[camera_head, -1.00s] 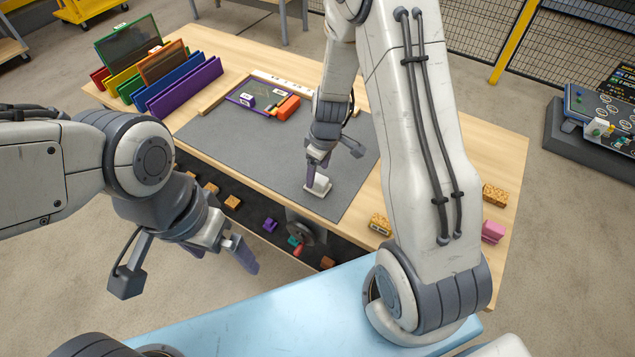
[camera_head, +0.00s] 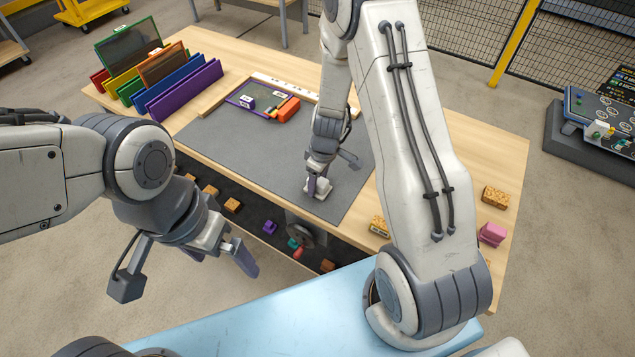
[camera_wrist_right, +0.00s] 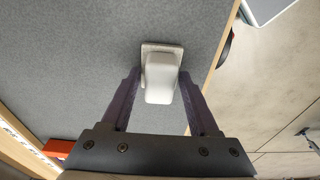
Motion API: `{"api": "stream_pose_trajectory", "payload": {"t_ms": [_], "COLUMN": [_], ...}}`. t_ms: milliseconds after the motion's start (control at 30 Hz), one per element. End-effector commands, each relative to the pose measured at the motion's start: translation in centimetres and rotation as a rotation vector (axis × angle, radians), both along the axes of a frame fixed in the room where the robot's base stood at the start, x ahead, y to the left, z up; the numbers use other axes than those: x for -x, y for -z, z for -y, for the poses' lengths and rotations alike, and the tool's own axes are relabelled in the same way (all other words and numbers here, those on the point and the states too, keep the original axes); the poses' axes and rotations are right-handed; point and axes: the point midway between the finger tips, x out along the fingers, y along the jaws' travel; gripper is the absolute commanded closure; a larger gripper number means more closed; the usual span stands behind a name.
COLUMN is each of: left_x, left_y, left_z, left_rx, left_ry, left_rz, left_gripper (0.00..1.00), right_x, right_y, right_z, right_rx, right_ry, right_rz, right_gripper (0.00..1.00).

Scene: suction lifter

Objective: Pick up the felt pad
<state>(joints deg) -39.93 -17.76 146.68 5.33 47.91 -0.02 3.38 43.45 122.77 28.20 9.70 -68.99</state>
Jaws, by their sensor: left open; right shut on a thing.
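The felt pad (camera_head: 322,190) is a small white block with a flat light base, at the near part of the grey mat (camera_head: 245,150). It also shows in the right wrist view (camera_wrist_right: 161,84). My right gripper (camera_head: 317,184) points down at it and is shut on its white block, with a dark finger on each side. The pad seems to sit on the mat; I cannot tell if there is a gap below. My left gripper (camera_head: 245,250) is open and empty, in front of the table's near left edge.
A purple-framed panel (camera_head: 238,101) with an orange block (camera_head: 288,108) lies at the back of the mat. A rack of coloured panels (camera_head: 150,75) stands at the back left. Cork blocks and a pink piece (camera_head: 492,234) are at the right. The mat's middle is clear.

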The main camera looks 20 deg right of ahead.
Motion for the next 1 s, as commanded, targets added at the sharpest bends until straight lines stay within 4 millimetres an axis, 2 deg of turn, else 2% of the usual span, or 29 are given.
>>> {"api": "stream_pose_trajectory", "payload": {"t_ms": [167, 367, 467, 700, 1000], "left_x": [0.0, 0.0, 0.0, 0.0, 0.0], "left_y": [-0.4, -0.6, 0.5, 1.6, 2.1], "left_z": [0.0, 0.0, 0.0, 0.0, 0.0], "left_rx": [0.0, 0.0, 0.0, 0.0, 0.0], "left_ry": [0.0, 0.0, 0.0, 0.0, 0.0], "left_rz": [0.0, 0.0, 0.0, 0.0, 0.0], "left_gripper": [0.0, 0.0, 0.0, 0.0, 0.0], "right_x": [-0.1, 0.1, 1.7, 5.0, 7.2], "right_y": [-1.3, -4.5, -5.4, -8.6, -10.8], "right_z": [0.0, 0.3, 2.3, 6.4, 8.9], "right_rx": [0.0, 0.001, 0.001, 0.001, 0.001], "right_ry": [-0.001, 0.001, 0.007, 0.008, 0.001], "right_rz": [0.004, 0.005, 0.005, 0.005, 0.002], "right_gripper": [0.94, 0.94, 0.94, 0.94, 0.94]}}
